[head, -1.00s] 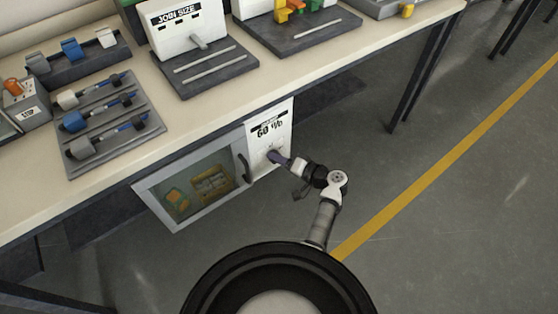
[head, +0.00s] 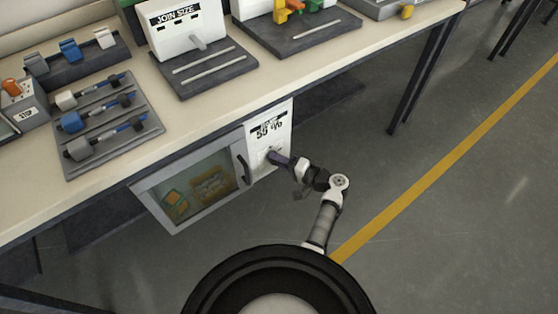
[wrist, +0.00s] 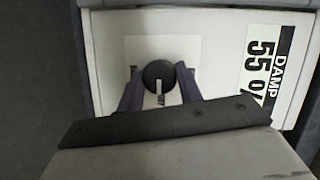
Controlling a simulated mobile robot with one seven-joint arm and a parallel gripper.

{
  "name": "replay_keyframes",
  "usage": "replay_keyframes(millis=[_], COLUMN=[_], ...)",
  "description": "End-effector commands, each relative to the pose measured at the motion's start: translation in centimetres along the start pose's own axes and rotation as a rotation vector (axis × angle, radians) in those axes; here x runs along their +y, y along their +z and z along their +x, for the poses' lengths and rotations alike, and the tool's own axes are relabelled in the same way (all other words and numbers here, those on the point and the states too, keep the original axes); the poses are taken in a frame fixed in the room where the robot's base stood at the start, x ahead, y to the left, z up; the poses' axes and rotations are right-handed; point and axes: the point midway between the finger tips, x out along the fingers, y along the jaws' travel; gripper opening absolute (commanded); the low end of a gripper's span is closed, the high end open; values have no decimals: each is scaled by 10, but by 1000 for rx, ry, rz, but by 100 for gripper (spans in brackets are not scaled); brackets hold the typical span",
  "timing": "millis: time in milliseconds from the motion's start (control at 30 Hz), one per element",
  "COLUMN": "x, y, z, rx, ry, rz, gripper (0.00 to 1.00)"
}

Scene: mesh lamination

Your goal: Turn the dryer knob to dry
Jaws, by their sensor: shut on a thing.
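The dryer (head: 185,222) hangs under the table, its door with a window showing things inside. Its white control panel (head: 284,118) is at the right and reads about 55 %; the wrist view shows "DAMP 55 %" on the panel (wrist: 222,45). The round black knob (wrist: 157,72) has a white pointer line, which points down in the wrist picture toward my gripper. My gripper (wrist: 160,92) has its two fingers on either side of the knob, shut on it. In the head view my gripper (head: 275,157) reaches the panel from the right and hides the knob.
The dryer's dark door handle (head: 242,168) is left of my gripper. The floor to the right is open.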

Motion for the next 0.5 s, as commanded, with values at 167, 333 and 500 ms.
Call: replay_keyframes(millis=[167, 333, 500], x=[-1, -1, 0], y=[-1, -1, -1], z=[1, 1, -1], rx=[2, 1, 2], ry=[-1, 0, 0], rz=[-3, -2, -2], gripper=[52, 57, 57])
